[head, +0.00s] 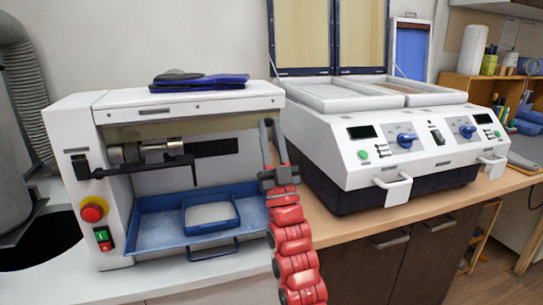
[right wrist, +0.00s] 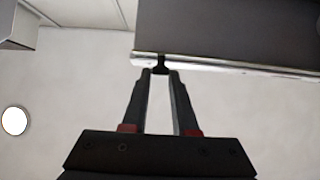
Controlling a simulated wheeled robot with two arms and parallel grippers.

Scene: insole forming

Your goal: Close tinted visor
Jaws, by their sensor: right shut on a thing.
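The tinted visor (head: 190,127) is a yellowish see-through strip under the top front edge of the white grinding machine (head: 190,102). The machine's front below it is open. My right gripper (head: 269,124) points up at the right front corner of the machine, beside the visor's right end. In the right wrist view, its fingertips (right wrist: 160,72) are shut on a small dark tab (right wrist: 161,62) at the bright edge of a dark panel (right wrist: 230,32). I cannot tell how the tab joins the visor. My left gripper is not in view.
Dark blue insoles (head: 205,83) lie on the machine's top. A white two-lid press (head: 420,145) stands close to the right of my right arm.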

